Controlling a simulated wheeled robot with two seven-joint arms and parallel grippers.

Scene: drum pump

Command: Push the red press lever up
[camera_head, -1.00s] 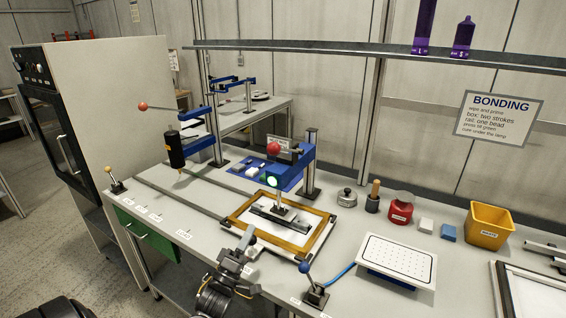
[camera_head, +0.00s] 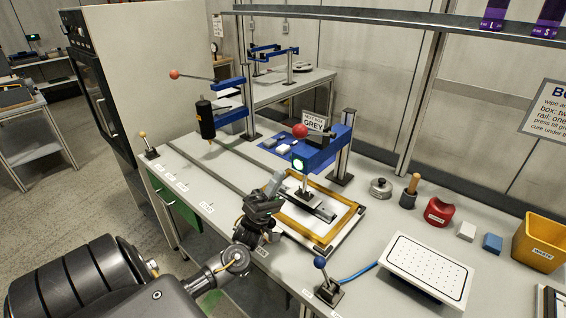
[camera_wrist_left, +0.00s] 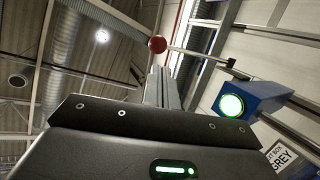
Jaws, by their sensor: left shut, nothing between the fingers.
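The press lever's red ball knob (camera_head: 300,131) shows at the top of the blue press head (camera_head: 322,152), which has a green lit lamp. In the left wrist view the red ball (camera_wrist_left: 157,44) is on a thin rod, with the blue head (camera_wrist_left: 258,97) to its right. My left gripper (camera_head: 274,183) is shut and empty. It is in front of the press, left of and below the lever knob in the picture, and apart from it. My right gripper is not in view.
A wooden frame (camera_head: 322,240) lies under the press. A blue-knobbed lever (camera_head: 320,263) stands at the front edge. A white perforated plate (camera_head: 425,267) and a yellow bin (camera_head: 540,243) are at right.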

